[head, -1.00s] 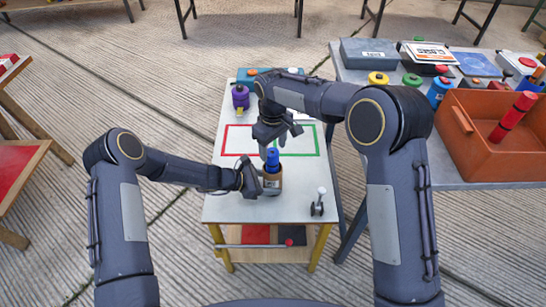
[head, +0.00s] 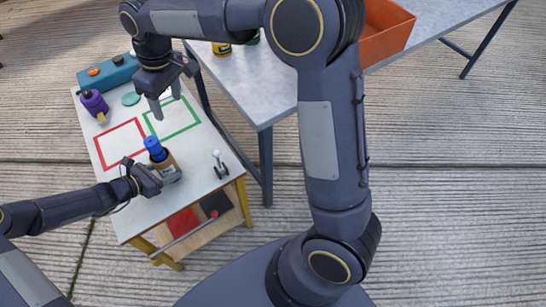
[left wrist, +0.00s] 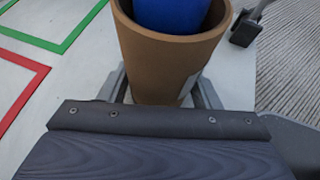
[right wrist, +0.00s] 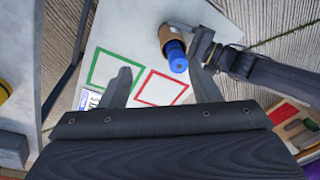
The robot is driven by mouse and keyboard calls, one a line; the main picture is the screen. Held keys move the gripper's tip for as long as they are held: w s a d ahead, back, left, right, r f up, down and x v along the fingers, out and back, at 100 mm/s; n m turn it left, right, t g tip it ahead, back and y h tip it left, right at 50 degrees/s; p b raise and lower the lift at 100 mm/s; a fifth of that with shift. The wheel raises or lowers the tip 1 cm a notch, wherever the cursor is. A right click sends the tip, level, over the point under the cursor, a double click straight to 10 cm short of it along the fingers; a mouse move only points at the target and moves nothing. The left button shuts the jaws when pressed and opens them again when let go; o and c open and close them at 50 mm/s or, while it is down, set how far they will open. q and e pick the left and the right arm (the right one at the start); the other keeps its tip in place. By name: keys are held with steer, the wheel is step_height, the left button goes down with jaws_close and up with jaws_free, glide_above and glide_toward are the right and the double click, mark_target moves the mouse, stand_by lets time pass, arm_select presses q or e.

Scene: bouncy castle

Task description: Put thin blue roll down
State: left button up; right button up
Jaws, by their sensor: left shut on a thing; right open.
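The blue roll (head: 154,147) stands upright inside a brown cup-like holder (head: 169,171), its top sticking out. The holder is near the front of the small white table (head: 208,182). My left gripper (head: 150,179) is shut on the holder's side. In the left wrist view, the holder (left wrist: 165,65) sits between the fingers with the blue roll (left wrist: 170,12) inside; its lower end is hidden there. My right gripper (head: 165,100) is open and empty, above the table and behind the blue roll. In the right wrist view, the blue roll (right wrist: 177,58) shows beyond the fingers.
A red outlined rectangle (head: 123,122) and a green one (head: 194,113) lie bare on the tabletop. A purple object (head: 93,103) and a teal box (head: 107,72) are at the back. A small lever (head: 219,165) stands right of the holder. A grey table (head: 262,85) stands beyond.

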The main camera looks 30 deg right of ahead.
steer(key=s+d+r+m+t+y, duration=0.1)
steer(key=s+d+r+m, duration=0.1)
steer(key=s+d, duration=0.45)
steer(key=s+d+r+m+t+y, duration=0.1)
steer(key=s+d+r+m, duration=0.15)
steer(key=s+d, duration=0.4)
steer(key=s+f+m+t, duration=0.1)
steer(key=s+f+m, duration=0.1)
steer(key=s, duration=0.5)
steer(key=s+f+m+t, duration=0.2)
steer(key=s, duration=0.6)
steer(key=shift+s+a+f, duration=0.25)
steer(key=shift+s+f, duration=0.05)
steer(key=shift+f, duration=0.1)
arm_select(q)
steer(key=o, duration=0.9)
steer(key=shift+c, duration=0.2)
steer(key=shift+a, duration=0.1)
